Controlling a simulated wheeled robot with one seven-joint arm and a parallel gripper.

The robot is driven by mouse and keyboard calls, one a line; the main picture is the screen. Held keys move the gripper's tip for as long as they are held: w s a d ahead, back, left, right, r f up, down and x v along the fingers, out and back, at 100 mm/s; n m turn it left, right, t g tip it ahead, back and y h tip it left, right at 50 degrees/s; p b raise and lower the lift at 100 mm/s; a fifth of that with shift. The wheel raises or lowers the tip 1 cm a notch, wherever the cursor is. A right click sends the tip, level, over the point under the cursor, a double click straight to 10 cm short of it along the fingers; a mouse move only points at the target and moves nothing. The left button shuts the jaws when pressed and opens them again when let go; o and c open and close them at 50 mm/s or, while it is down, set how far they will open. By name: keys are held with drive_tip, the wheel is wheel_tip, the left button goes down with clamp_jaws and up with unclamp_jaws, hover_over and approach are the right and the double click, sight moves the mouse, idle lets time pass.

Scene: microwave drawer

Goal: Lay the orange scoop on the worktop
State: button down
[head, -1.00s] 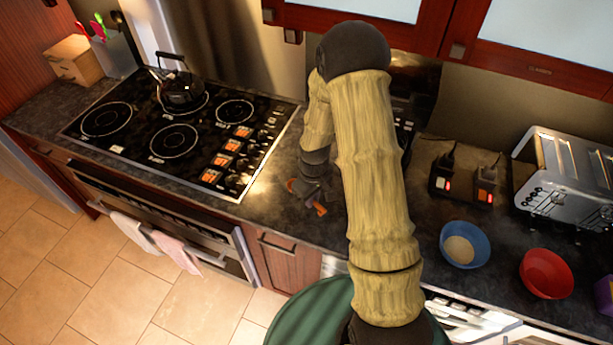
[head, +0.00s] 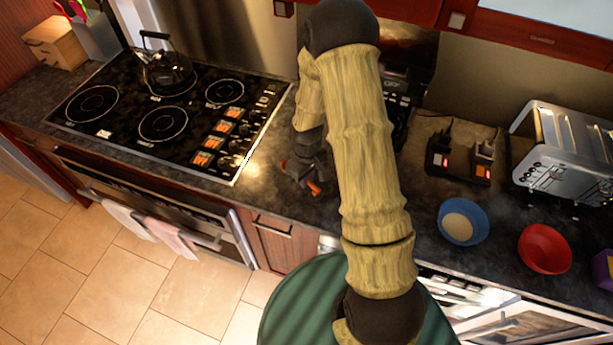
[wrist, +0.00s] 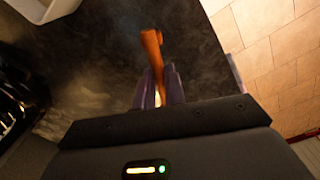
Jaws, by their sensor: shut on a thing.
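The orange scoop (wrist: 152,50) is held between the two fingers of my gripper (wrist: 158,88) in the wrist view, one end sticking out past the fingertips. In the head view the scoop (head: 314,187) shows as small orange bits by my gripper (head: 300,172), partly hidden by it. My gripper is shut on the scoop, low over the dark worktop (head: 270,205) just right of the cooktop. I cannot tell whether the scoop touches the worktop.
The cooktop (head: 165,105) with a black kettle (head: 163,72) is to the left. A blue bowl (head: 462,222), a red bowl (head: 544,248) and a silver toaster (head: 565,150) stand to the right. The worktop's front edge is close to my gripper.

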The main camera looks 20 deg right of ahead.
sight(306, 196)
wheel_tip(306, 196, down, 3)
drive_tip(key=shift+w+r+b, duration=0.15)
drive_tip(key=shift+r+b, duration=0.05)
drive_tip(key=shift+b, duration=0.55)
drive_tip(key=shift+d+f+b, duration=0.15)
drive_tip(key=shift+f+b, duration=0.35)
drive_tip(key=shift+f, duration=0.1)
drive_tip(key=shift+a+f+b, duration=0.2)
drive_tip(key=shift+f+b, duration=0.3)
drive_tip(key=shift+f, duration=0.2)
drive_tip(key=shift+s+f+b, duration=0.2)
drive_tip(key=shift+f+b, duration=0.2)
drive_tip(key=shift+f, duration=0.15)
drive_tip(key=c, duration=1.1)
unclamp_jaws()
drive_tip(key=shift+w, duration=0.1)
drive_tip(key=shift+c, duration=0.2)
drive_tip(key=o, duration=0.5)
drive_tip(key=shift+o, duration=0.2)
